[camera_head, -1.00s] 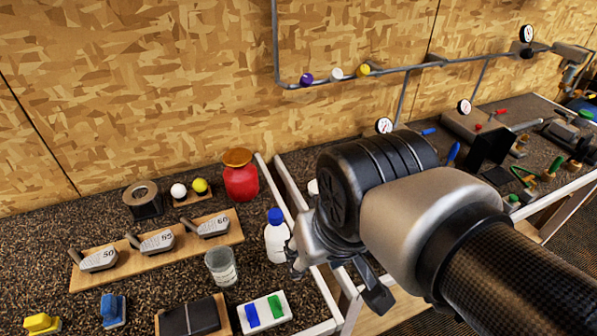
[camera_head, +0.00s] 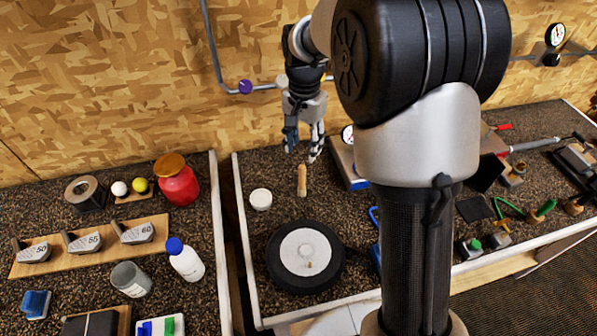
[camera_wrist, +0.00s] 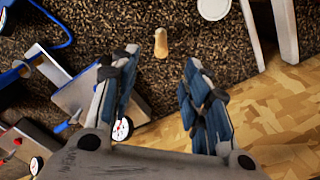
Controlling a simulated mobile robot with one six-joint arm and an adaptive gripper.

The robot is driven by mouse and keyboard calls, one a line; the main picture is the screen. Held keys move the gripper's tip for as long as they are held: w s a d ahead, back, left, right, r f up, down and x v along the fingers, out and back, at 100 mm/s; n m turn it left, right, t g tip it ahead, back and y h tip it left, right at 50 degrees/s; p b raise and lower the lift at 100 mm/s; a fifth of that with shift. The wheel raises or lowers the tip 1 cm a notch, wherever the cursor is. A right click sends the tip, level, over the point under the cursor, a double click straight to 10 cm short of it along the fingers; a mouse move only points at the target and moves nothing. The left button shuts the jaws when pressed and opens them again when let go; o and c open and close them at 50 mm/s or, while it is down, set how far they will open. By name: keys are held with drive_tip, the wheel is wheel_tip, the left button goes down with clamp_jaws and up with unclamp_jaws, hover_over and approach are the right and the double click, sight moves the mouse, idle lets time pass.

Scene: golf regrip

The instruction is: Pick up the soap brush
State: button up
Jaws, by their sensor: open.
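A small tan wooden piece (camera_head: 302,180), which looks like the soap brush's handle, stands on the dark speckled bench near the wall; I cannot make out bristles. It also shows in the wrist view (camera_wrist: 161,43), beyond my fingertips and between their lines. My gripper (camera_head: 302,150) is open and empty, just above and behind the piece in the head view, not touching it. Its two blue-padded fingers also show in the wrist view (camera_wrist: 157,66), spread apart.
A white round lid or jar (camera_head: 260,199) stands left of the piece. A black wheel with a white disc (camera_head: 275,268) lies in front. A gauge device (camera_head: 343,165) is to the right. A white bench edge (camera_head: 240,230) runs along the left.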

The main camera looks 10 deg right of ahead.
sight(302, 182)
wheel_tip(302, 182, down, 10)
drive_tip(key=b, duration=0.3)
drive_tip(key=shift+d+f, duration=0.1)
drive_tip(key=shift+f, duration=0.05)
drive_tip(key=f+b, duration=0.2)
drive_tip(key=f, duration=0.3)
drive_tip(key=shift+a+f, duration=0.15)
drive_tip(key=shift+a, duration=0.05)
drive_tip(key=shift+c, duration=0.5)
clamp_jaws()
